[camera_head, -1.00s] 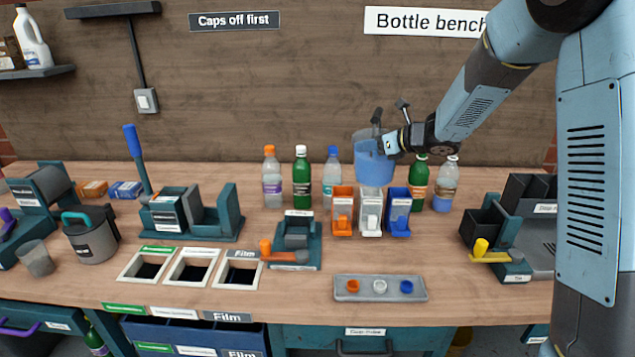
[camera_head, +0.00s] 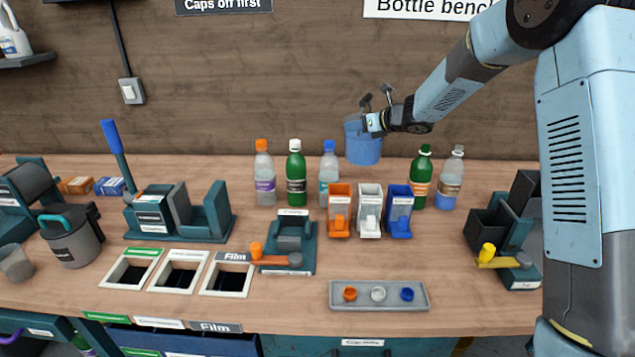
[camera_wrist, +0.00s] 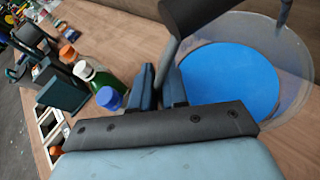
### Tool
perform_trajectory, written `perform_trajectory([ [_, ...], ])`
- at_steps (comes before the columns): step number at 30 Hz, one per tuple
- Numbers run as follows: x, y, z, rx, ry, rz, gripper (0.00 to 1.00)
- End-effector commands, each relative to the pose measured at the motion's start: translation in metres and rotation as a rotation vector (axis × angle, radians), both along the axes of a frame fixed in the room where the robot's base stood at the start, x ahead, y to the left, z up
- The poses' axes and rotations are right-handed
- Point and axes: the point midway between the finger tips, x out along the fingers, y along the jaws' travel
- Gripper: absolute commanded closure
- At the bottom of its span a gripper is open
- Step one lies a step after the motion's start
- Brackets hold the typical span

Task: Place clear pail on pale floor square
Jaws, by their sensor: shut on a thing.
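A clear pail (camera_head: 362,146) with blue inside hangs from my gripper (camera_head: 372,122), in front of the back wall and above the rear of the bench. In the wrist view the clear pail (camera_wrist: 296,62) shows a see-through wall and a flat blue disc within; I cannot tell if this is liquid. The pail looks roughly upright. No pale floor square shows in either view.
Several bottles (camera_head: 296,172) stand along the bench's rear, below the pail. Orange, white and blue cap bins (camera_head: 370,212) and a grey cap tray (camera_head: 380,306) are in front. A grey lidded can (camera_head: 72,240) stands left.

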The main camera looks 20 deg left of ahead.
Motion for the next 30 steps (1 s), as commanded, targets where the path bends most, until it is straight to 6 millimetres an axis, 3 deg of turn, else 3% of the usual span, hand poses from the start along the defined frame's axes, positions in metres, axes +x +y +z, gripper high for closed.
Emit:
perform_trajectory([
  [6, 0.023, 0.009, -0.006, 0.022, 0.017, -0.025, 1.0],
  [15, 0.024, 0.009, -0.052, 0.023, 0.022, -0.028, 1.0],
  [23, 0.024, 0.009, -0.07, 0.023, 0.018, -0.027, 1.0],
  [30, 0.024, 0.009, -0.099, 0.023, 0.02, -0.026, 1.0],
])
